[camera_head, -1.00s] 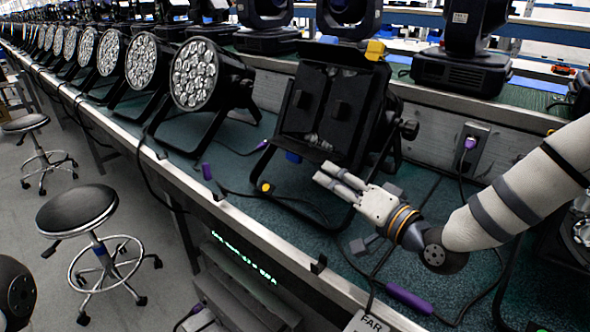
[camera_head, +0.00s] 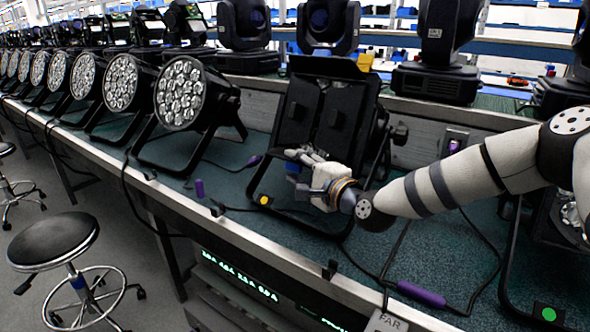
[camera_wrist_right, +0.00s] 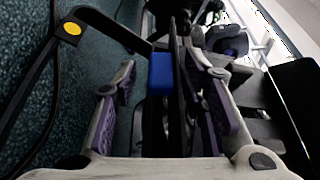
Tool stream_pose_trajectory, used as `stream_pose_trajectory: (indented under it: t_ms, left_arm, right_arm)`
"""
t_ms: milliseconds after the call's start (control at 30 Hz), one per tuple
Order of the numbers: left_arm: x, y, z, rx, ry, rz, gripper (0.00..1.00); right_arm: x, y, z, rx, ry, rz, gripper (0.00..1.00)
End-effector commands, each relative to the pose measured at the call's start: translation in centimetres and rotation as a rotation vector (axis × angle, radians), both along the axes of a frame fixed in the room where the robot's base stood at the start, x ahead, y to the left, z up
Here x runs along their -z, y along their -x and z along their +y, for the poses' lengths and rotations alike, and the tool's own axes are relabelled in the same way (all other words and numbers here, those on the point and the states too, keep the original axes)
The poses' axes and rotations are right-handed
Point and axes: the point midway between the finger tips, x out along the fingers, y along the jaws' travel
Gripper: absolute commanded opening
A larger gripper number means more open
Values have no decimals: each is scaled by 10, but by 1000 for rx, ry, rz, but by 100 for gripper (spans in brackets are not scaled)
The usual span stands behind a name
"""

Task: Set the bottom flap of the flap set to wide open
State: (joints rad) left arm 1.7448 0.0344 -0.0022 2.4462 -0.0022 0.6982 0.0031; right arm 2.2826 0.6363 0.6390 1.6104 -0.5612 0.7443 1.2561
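The flap set (camera_head: 329,68) is a group of black flaps on the front of a dark par can on the bench. Its top flap sticks out at the top, and two side flaps stand in front of the lamp face. The bottom flap is hard to make out behind my right gripper (camera_head: 294,156), which is at the low end of the set. In the right wrist view my right gripper (camera_wrist_right: 168,88) is open, with purple pads on its fingers. A thin black plate (camera_wrist_right: 178,95), seemingly a flap edge, runs between the fingers. My left gripper is out of view.
A row of par cans (camera_head: 182,93) with lit-looking lens faces stands to the left. Moving-head lights (camera_head: 443,55) stand behind. A cable with a purple plug (camera_head: 421,294) lies on the bench. A black stool (camera_head: 55,241) is on the floor.

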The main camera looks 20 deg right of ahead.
Motion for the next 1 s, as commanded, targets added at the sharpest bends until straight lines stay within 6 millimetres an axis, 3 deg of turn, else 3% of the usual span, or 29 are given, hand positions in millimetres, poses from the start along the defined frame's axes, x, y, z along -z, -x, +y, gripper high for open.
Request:
stream_pose_trajectory:
  t_ms: [333, 500, 767, 1000]
  left_arm:
    - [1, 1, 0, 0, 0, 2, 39]
    - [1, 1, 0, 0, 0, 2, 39]
    - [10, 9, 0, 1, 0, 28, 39]
    - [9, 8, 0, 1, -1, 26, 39]
  right_arm:
    - [-1, -7, 2, 1, -1, -3, 36]
    - [-1, -7, 2, 0, -1, -2, 0]
    - [13, -7, 2, -1, 87, -61, 0]
    - [9, -7, 2, -2, 112, -84, 0]
